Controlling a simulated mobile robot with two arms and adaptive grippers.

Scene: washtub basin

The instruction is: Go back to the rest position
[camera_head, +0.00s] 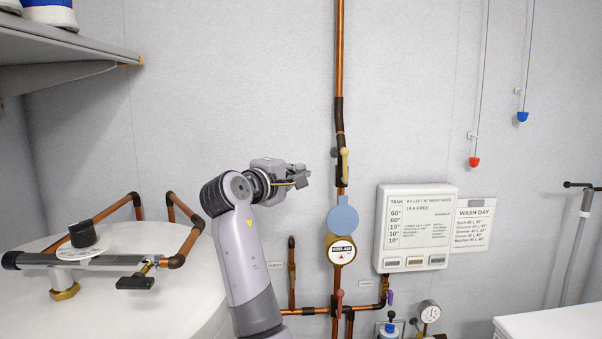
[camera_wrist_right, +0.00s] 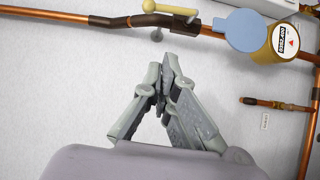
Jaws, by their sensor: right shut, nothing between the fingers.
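My right gripper (camera_head: 300,176) is raised in the middle of the head view, its fingers pointing right towards the vertical copper pipe. In the right wrist view its fingers (camera_wrist_right: 166,75) meet at the tips, shut with nothing between them. A yellow-handled valve (camera_head: 345,165) on the pipe is just right of the fingertips, with a gap between. It also shows at the top of the wrist view (camera_wrist_right: 165,8). My left gripper is not in view.
A round meter with a blue lid (camera_head: 342,215) sits lower on the pipe. A white tank panel (camera_head: 415,228) is to its right. A white tub with copper pipes (camera_head: 185,225) is at left, under a grey shelf (camera_head: 60,45). Red (camera_head: 474,162) and blue (camera_head: 522,117) pulls hang at right.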

